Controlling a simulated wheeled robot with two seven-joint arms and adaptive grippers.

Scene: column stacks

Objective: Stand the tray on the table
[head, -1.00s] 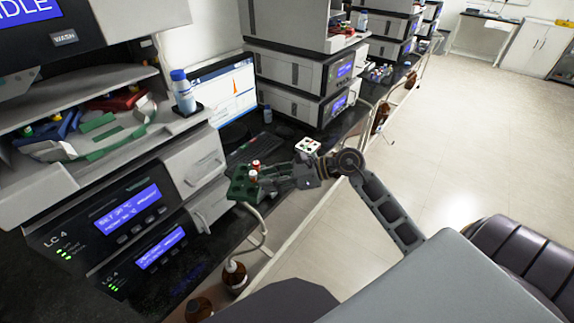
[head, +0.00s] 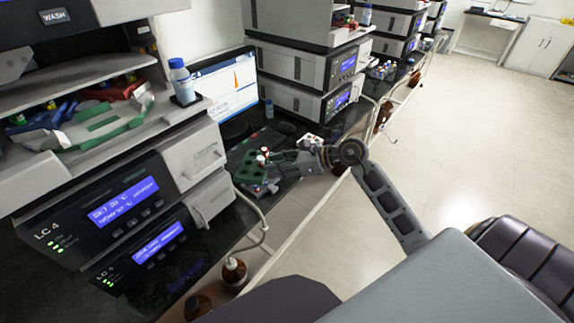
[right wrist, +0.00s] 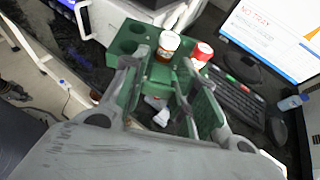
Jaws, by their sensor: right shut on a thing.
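The tray is a green vial rack (head: 246,173) with round holes, holding a white-capped and a red-capped vial. My right gripper (head: 284,166) is shut on it and holds it over the dark bench, in front of the keyboard and monitor. In the right wrist view the green tray (right wrist: 127,38) sits between and beyond the fingers (right wrist: 165,92). The white-capped vial (right wrist: 167,46) and the red-capped vial (right wrist: 202,52) stand in it. The tray looks roughly level; I cannot tell whether its underside touches the bench. My left gripper is not in view.
A stack of LC instruments (head: 120,210) stands left of the tray, with protruding drawer handles. The monitor (head: 228,85) and keyboard (head: 252,147) are behind it. A small white vial holder (head: 310,139) is partly hidden by my gripper.

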